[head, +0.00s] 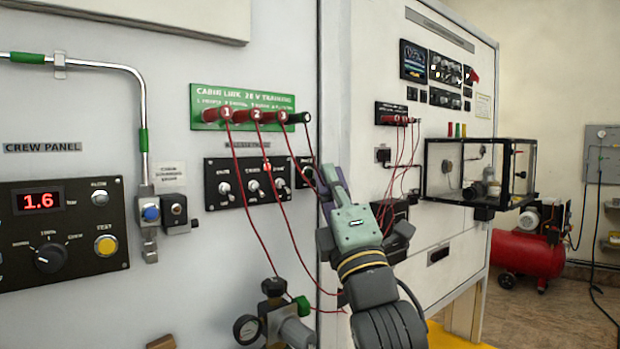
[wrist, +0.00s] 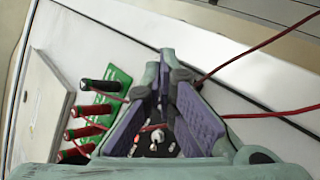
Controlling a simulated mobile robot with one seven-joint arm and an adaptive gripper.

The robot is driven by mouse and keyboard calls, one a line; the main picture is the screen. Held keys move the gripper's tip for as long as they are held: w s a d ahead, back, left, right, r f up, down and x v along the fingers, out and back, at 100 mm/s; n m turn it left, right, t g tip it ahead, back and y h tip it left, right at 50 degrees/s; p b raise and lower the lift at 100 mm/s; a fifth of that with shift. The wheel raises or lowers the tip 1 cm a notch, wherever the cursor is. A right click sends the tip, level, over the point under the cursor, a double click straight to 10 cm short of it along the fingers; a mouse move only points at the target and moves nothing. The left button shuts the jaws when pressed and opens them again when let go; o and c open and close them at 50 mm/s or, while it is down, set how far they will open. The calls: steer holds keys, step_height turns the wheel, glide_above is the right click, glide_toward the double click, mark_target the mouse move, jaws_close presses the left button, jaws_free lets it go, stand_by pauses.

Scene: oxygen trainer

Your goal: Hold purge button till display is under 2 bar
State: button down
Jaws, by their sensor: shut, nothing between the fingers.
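The crew panel display (head: 40,200) glows red and reads 1.6, with "bar" marked beside it. A blue button (head: 151,213) sits on the fitting at the foot of the green-banded pipe, right of the crew panel. I cannot read a purge label on it. My gripper (head: 331,180) is shut and empty, raised in front of the gap between the two cabinets. It is well to the right of the blue button and not touching it. In the wrist view, the purple-padded fingers of my gripper (wrist: 166,85) show over the switch panel.
A green board (head: 242,103) carries several red and black plugs, with red leads hanging close to my gripper. A switch panel (head: 235,197) is below it. A valve with a gauge (head: 247,329) juts out low down. A clear box (head: 505,170) projects at right.

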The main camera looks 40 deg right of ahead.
steer(key=shift+s, duration=0.15)
steer(key=shift+s+d+b, duration=0.2)
steer(key=shift+s+b, duration=0.8)
steer(key=shift+s, duration=1.5)
steer(key=shift+h, duration=0.3)
